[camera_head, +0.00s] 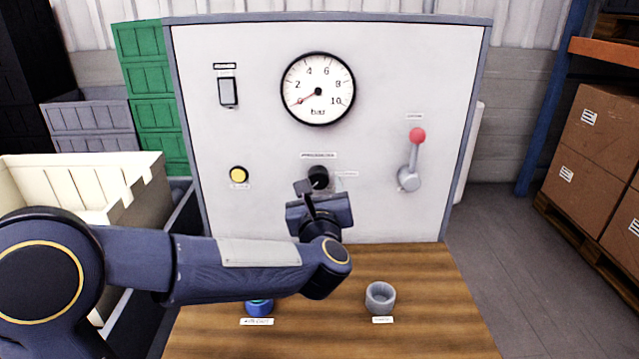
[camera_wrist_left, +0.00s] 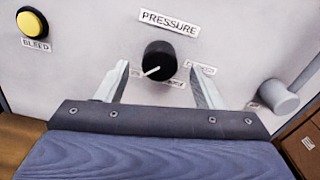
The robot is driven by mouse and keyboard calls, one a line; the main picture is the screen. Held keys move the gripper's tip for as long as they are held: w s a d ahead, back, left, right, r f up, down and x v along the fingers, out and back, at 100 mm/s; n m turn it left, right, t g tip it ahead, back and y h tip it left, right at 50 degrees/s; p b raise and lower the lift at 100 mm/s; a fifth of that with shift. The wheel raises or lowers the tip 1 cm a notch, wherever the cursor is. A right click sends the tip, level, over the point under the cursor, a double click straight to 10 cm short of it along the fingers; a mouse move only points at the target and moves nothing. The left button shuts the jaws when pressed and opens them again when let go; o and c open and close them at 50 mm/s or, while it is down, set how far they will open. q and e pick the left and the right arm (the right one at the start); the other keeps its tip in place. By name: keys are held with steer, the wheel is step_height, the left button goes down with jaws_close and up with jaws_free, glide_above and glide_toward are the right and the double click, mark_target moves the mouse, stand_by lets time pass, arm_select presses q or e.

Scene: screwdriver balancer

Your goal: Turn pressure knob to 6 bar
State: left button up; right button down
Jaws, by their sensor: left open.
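The black pressure knob (camera_head: 318,178) is on the grey panel, below the gauge. In the left wrist view the knob (camera_wrist_left: 159,61) sits under the PRESSURE label, its white pointer line aimed down and left. The round gauge (camera_head: 318,89) has a red needle pointing low left, near the 0 end of the bar scale. My left gripper (camera_wrist_left: 158,85) is open, its two fingers on either side of the knob's lower part with gaps; I cannot tell whether they reach around it. In the head view my left gripper (camera_head: 318,190) partly covers the knob. My right gripper is not in view.
The panel has a yellow BLEED button (camera_head: 239,175), a black switch (camera_head: 228,92) and a red-topped lever (camera_head: 415,150) right of the knob. A grey cup (camera_head: 380,298) and a partly hidden blue item (camera_head: 258,307) are on the wooden table (camera_head: 440,320).

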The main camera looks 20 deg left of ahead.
arm_select(q)
steer(key=shift+x, duration=1.1)
steer(key=shift+c, duration=0.3)
steer(key=c, duration=0.9)
